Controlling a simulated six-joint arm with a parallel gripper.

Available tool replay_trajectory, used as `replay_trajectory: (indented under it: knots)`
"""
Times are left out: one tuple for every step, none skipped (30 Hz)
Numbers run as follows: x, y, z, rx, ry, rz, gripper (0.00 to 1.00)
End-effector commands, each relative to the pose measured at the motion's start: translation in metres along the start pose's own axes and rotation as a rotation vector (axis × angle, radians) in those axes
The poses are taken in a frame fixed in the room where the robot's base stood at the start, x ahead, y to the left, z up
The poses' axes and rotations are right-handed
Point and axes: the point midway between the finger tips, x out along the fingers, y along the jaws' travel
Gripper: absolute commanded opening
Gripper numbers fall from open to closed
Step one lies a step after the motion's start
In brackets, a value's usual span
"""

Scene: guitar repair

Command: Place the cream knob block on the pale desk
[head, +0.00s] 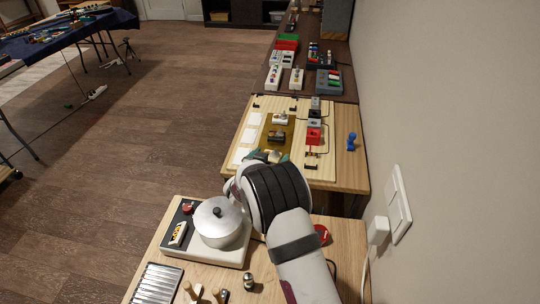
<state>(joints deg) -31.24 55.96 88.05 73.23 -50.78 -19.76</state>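A small cream block with dark bits on top (280,118) sits at the far part of an olive-brown patch on the pale wooden desk (349,178). It may be the cream knob block; its detail is too small to be sure. A darker block (276,136) lies just nearer to me. My gripper (266,157) is beyond my wrist, low over the near part of the desk. My arm largely hides it, so its opening and anything it holds cannot be made out.
White cards (248,136) line the desk's left side. A red block (313,136) and a blue object (351,141) are at right. A dark table (340,96) behind carries several blocks. A near table holds a lidded pot (219,222). A wall rises at right.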

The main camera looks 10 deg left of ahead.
Motion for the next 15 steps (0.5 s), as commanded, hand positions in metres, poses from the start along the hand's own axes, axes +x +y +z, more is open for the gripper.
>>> replay_trajectory:
  knots:
    - [0.000,0.000,0.000,0.000,0.000,0.000,0.96]
    - [0.000,0.000,0.000,0.000,0.000,0.000,0.96]
    - [0.000,0.000,0.000,0.000,0.000,0.000,0.96]
    - [0.000,0.000,0.000,0.000,0.000,0.000,0.96]
    - [0.000,0.000,0.000,0.000,0.000,0.000,0.96]
    - [0.000,0.000,0.000,0.000,0.000,0.000,0.96]
    - [0.000,0.000,-0.001,0.000,0.000,0.000,0.96]
    - [-0.001,0.000,-0.001,0.000,0.000,0.000,0.96]
    - [-0.003,0.000,-0.002,-0.001,0.000,-0.001,0.96]
    - [-0.006,-0.001,-0.002,0.000,0.000,-0.001,0.96]
    - [-0.010,-0.001,-0.002,0.000,0.000,-0.002,0.96]
    - [-0.017,-0.001,-0.002,-0.002,-0.001,-0.002,0.96]
    - [-0.024,-0.001,-0.002,-0.002,0.001,-0.002,0.96]
    - [-0.031,-0.001,-0.002,-0.001,0.000,-0.003,0.96]
    - [-0.042,-0.001,-0.002,-0.002,0.000,-0.003,0.96]
